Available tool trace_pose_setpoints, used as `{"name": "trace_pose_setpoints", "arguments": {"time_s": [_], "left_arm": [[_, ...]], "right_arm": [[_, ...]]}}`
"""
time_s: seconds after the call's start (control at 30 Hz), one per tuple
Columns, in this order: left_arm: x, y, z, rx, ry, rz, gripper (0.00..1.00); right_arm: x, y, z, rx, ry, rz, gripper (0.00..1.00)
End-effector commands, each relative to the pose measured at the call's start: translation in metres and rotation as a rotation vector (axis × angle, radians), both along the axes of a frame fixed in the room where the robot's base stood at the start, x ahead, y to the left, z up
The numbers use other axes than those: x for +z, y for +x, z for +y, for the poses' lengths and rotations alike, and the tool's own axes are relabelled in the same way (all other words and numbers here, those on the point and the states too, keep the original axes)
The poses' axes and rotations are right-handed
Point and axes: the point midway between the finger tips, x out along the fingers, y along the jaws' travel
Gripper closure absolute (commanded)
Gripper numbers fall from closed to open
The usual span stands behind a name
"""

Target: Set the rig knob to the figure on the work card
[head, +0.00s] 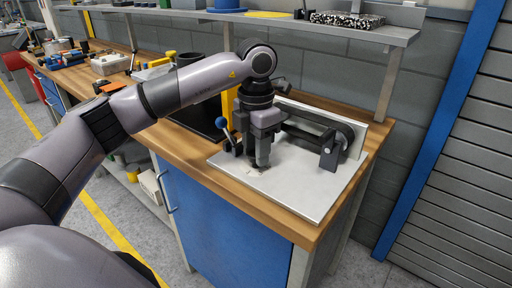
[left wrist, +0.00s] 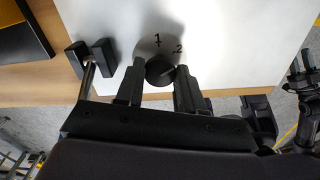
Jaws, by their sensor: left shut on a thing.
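The rig (head: 290,188) is a pale metal plate on the wooden bench, with a black roller or belt unit at its back. In the left wrist view the round black knob (left wrist: 160,69) sits on a grey dial, with the figures 1 and 2 showing beyond it. My left gripper (head: 258,166) reaches down over the plate; its fingers stand on both sides of the knob and are shut on it. In the head view the gripper hides the knob. I cannot read the knob's setting. I cannot make out a work card.
A lever with a blue ball (head: 221,122) stands close left of my gripper. A black tray (head: 198,117) lies behind it. A shelf (head: 350,32) hangs above the bench. Boxes and parts crowd the bench's far left. Dark jointed hardware (left wrist: 302,80) shows at the wrist view's right edge.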

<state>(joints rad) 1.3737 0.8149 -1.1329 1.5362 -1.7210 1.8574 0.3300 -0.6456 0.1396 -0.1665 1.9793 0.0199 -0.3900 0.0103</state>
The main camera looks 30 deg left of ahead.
Motion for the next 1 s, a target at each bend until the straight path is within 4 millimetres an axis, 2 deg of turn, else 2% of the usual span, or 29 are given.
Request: {"name": "trace_pose_setpoints", "arguments": {"time_s": [0.33, 0.37, 0.4, 0.43, 0.77, 1.0], "left_arm": [[0.001, 0.001, 0.000, 0.000, -0.001, -0.005, 0.93], [0.001, 0.001, 0.000, 0.001, -0.001, -0.005, 0.53], [0.001, 0.001, 0.000, 0.001, -0.001, -0.005, 0.40], [0.001, 0.001, 0.000, 0.001, -0.001, -0.005, 0.37], [0.004, 0.001, 0.000, 0.000, 0.000, -0.003, 0.37], [0.040, 0.001, 0.000, 0.001, -0.001, -0.006, 0.37]], "right_arm": [[0.000, 0.000, 0.000, 0.001, 0.001, -0.001, 0.57], [0.000, 0.000, 0.000, 0.001, 0.001, -0.001, 0.57], [0.000, 0.000, 0.000, 0.001, 0.001, -0.001, 0.57], [0.000, 0.000, 0.000, 0.001, 0.001, -0.001, 0.57], [0.000, 0.000, 0.000, 0.003, -0.002, -0.001, 0.57], [0.001, 0.000, 0.000, 0.004, -0.002, -0.001, 0.57]]}}
